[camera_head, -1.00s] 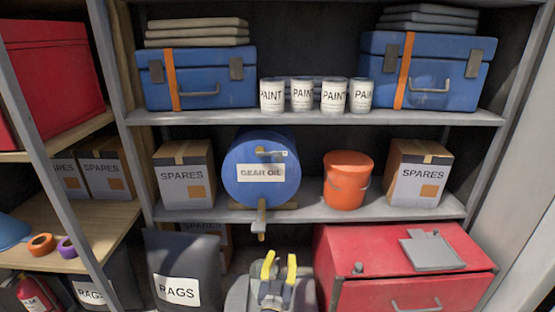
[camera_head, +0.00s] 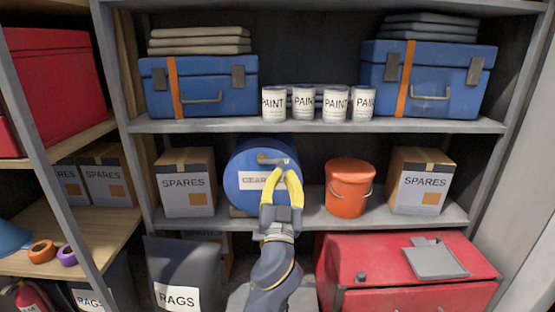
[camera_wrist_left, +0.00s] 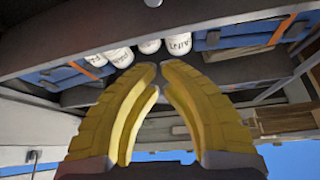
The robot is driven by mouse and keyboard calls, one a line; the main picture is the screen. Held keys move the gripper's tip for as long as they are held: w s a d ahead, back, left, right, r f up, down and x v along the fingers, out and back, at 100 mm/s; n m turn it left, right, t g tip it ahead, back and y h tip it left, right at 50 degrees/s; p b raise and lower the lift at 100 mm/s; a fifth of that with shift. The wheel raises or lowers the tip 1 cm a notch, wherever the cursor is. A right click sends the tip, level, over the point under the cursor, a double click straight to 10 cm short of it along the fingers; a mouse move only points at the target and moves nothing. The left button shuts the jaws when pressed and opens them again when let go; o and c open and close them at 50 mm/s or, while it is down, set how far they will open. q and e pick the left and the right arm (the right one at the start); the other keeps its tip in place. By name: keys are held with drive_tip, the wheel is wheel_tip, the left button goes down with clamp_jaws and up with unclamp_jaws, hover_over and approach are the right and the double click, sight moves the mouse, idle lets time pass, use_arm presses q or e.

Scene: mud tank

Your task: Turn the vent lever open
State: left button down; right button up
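The vent lever (camera_head: 272,158) is a small brass and grey lever on the upper front of a blue drum (camera_head: 236,167) labelled GEAR OIL, on the middle shelf. It lies roughly level. My left gripper (camera_head: 280,172) is in front of the drum with its yellow fingers pointing up, tips just below the lever; I cannot tell whether they touch it. In the left wrist view the gripper (camera_wrist_left: 159,72) has a narrow gap between its fingertips with nothing between them. The gripper and arm hide part of the label and the drum's lower front. My right gripper is not in view.
SPARES boxes (camera_head: 186,182) and an orange bucket (camera_head: 348,190) flank the drum. The shelf above holds paint cans (camera_head: 335,104) and blue cases (camera_head: 213,85). A red chest (camera_head: 370,260) and a dark RAGS bin (camera_head: 183,262) stand below.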

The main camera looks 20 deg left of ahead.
sight(284, 159)
use_arm(q)
drive_tip(key=shift+w, duration=0.1)
idle(0.3)
drive_tip(key=w+a, duration=0.2)
drive_tip(key=w, duration=0.7)
drive_tip(key=shift+a+r, duration=0.4)
drive_tip(key=shift+d+f, duration=0.1)
drive_tip(key=shift+d, duration=0.1)
